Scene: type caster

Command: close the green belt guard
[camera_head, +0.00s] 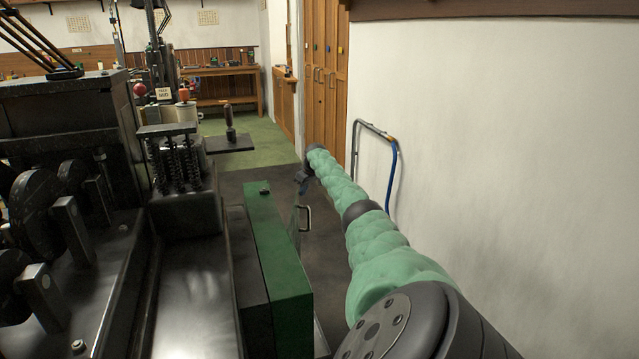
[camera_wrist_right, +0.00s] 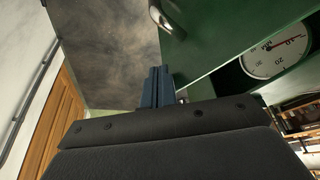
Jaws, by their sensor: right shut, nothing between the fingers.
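The green belt guard (camera_head: 280,265) is a long green box on the right side of the black machine. A thin green panel with a metal handle (camera_head: 307,218) stands out from its right side, so the guard looks partly open. In the right wrist view a green panel (camera_wrist_right: 205,30) with the silver handle (camera_wrist_right: 163,17) fills the upper middle. My right gripper (camera_head: 303,184) is beyond the handle, near the guard's far end. Its dark blue fingers (camera_wrist_right: 158,84) are shut and empty, close to the green panel; contact is unclear. My left gripper is not in view.
A round white dial (camera_wrist_right: 275,52) shows at a dark opening in green metal. The black machine (camera_head: 120,240) fills the left. A white wall (camera_head: 520,140) and a blue-and-grey tubular frame (camera_head: 391,165) are on the right. Open floor (camera_head: 235,150) lies beyond.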

